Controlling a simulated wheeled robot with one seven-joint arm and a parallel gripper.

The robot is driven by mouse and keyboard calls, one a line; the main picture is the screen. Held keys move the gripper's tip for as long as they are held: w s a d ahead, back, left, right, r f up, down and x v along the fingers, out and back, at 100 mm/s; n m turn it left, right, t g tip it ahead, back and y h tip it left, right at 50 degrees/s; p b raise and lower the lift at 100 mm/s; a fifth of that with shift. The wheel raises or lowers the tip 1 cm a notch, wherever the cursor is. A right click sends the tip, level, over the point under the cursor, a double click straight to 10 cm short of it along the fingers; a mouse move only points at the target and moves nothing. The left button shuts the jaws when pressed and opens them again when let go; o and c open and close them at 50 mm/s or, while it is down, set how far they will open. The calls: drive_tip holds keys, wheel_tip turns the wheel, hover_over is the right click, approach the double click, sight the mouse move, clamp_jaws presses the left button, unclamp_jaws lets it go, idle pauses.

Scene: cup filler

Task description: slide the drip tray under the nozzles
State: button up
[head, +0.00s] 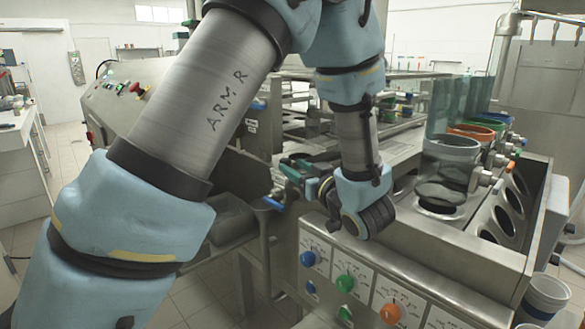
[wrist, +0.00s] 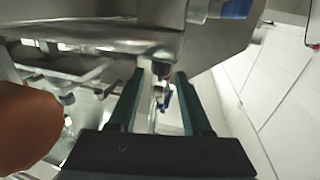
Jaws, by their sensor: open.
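My gripper (head: 284,166) is at the left side of the machine in the head view, its teal fingers pointing left. In the wrist view the two fingers (wrist: 160,72) are apart, with nothing clearly held between them. A small metal fitting and a blue piece (wrist: 167,98) show in the gap beyond them. A grey, tray-like part (head: 235,212) sits low at the machine's left side, left of my gripper; I cannot tell for sure whether it is the drip tray. The nozzles cannot be made out clearly; my arm hides part of that area.
A metal body (wrist: 90,22) crosses the top of the wrist view close to the fingers. An orange rounded part (wrist: 25,125) is at left. The button panel (head: 350,280) is in front, cup tubes (head: 452,150) at right. Tiled floor (head: 60,165) lies open at left.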

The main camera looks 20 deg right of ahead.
drive_tip(key=b+v, duration=0.1)
drive_tip(key=v, duration=0.8)
drive_tip(key=shift+b, duration=0.3)
drive_tip(key=shift+s, duration=0.1)
